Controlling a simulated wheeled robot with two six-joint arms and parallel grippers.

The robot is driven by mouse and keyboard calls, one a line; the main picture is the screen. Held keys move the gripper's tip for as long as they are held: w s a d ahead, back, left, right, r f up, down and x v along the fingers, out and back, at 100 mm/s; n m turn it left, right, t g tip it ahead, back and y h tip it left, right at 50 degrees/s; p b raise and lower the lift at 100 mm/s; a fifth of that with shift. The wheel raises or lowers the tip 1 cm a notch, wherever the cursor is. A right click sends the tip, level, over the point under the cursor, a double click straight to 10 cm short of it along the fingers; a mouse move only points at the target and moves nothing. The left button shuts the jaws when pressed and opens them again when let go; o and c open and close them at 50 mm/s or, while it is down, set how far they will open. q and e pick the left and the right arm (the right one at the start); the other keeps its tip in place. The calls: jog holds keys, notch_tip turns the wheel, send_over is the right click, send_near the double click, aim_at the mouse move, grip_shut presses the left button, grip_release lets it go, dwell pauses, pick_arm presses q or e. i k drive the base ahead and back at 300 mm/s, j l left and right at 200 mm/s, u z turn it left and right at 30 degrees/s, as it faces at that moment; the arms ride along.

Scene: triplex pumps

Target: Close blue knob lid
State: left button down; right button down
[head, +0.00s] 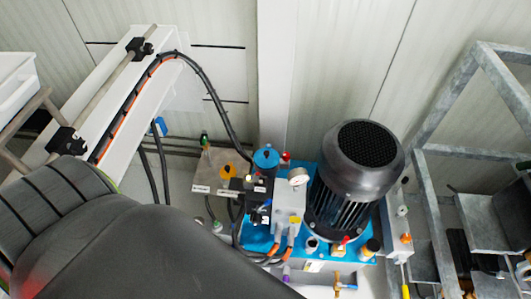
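A blue capped cylinder (265,158) stands upright on the pump unit, left of the large black motor (355,185). A small blue part (159,127) sits farther left, beside the white inclined beam. I cannot tell which of these, if either, is the blue knob lid, or whether a lid is open. A large dark grey arm link, apparently mine, fills the lower left and hides what lies behind it. Neither of my grippers shows in the head view.
The pump unit has a blue base plate (364,246), a pressure gauge (298,177) and several black hoses. A white inclined beam (118,110) stands at the left. A grey metal frame (428,205) with shelves stands at the right. A pale panelled wall (330,60) closes the back.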

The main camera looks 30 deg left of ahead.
aim_at(264, 158)
jog(key=l+u, duration=0.25)
jog(key=u, duration=0.2)
jog(key=k+l+u, duration=0.1)
jog(key=u, duration=0.35)
jog(key=l, duration=0.1)
